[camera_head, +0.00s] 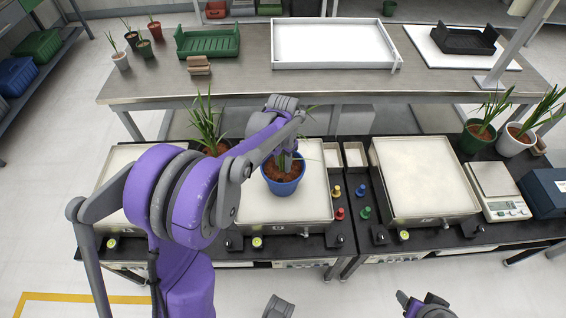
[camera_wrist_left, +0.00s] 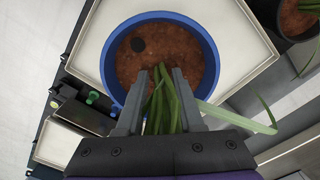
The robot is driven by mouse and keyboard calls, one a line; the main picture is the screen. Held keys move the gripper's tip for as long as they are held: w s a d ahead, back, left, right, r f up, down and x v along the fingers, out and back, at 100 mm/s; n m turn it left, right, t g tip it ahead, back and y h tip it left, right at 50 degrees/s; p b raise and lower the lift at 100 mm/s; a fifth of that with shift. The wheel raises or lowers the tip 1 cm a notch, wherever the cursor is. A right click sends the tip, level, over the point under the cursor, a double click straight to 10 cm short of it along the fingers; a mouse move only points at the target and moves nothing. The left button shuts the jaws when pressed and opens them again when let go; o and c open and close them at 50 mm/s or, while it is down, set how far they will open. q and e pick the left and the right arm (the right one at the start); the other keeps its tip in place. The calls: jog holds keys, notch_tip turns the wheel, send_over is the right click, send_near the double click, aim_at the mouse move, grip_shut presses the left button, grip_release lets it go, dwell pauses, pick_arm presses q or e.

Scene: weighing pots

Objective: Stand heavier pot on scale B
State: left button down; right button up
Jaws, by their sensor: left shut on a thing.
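A blue pot (camera_head: 283,184) with brown soil and a green plant is over the middle scale (camera_head: 253,210); I cannot tell whether it touches the plate. My left gripper (camera_head: 288,150) is shut on the plant's stems above the soil. The wrist view shows the blue pot (camera_wrist_left: 112,58) upright, with the fingers (camera_wrist_left: 163,95) around the green leaves. A second potted plant (camera_head: 215,147) stands behind, left of the middle scale, its pot partly hidden by my arm. A left scale (camera_head: 112,195) and a right scale (camera_head: 425,180) look empty. Scale letters are too small to read.
Coloured weights (camera_head: 340,212) and small white trays (camera_head: 354,153) lie between the scales. A green pot (camera_head: 476,138), a white pot (camera_head: 515,140) and a small balance (camera_head: 495,185) stand at right. The rear table (camera_head: 250,88) holds a large white tray (camera_head: 330,66). Parts of mine show at the bottom edge.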

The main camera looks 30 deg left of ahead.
pick_arm(q)
jog(key=shift+f, duration=0.15)
jog(key=c, duration=0.5)
grip_release()
jog(key=shift+c, duration=0.2)
jog(key=shift+r, duration=0.2)
notch_tip(320, 180, up, 11)
jog(key=shift+r+p, duration=0.15)
jog(key=shift+p, duration=0.5)
jog(key=shift+s+d+r, duration=0.1)
jog(key=shift+r, duration=0.15)
jog(key=s+d+f+n+t, duration=0.1)
jog(key=s+d, duration=0.3)
jog(key=s, duration=0.6)
jog(key=s+d+f+n+t, duration=0.1)
jog(key=s+d+f+t, duration=0.3)
jog(key=s, duration=0.7)
jog(key=shift+s+d+n, duration=0.3)
jog(key=shift+d+n, duration=0.1)
jog(key=shift+d, duration=0.35)
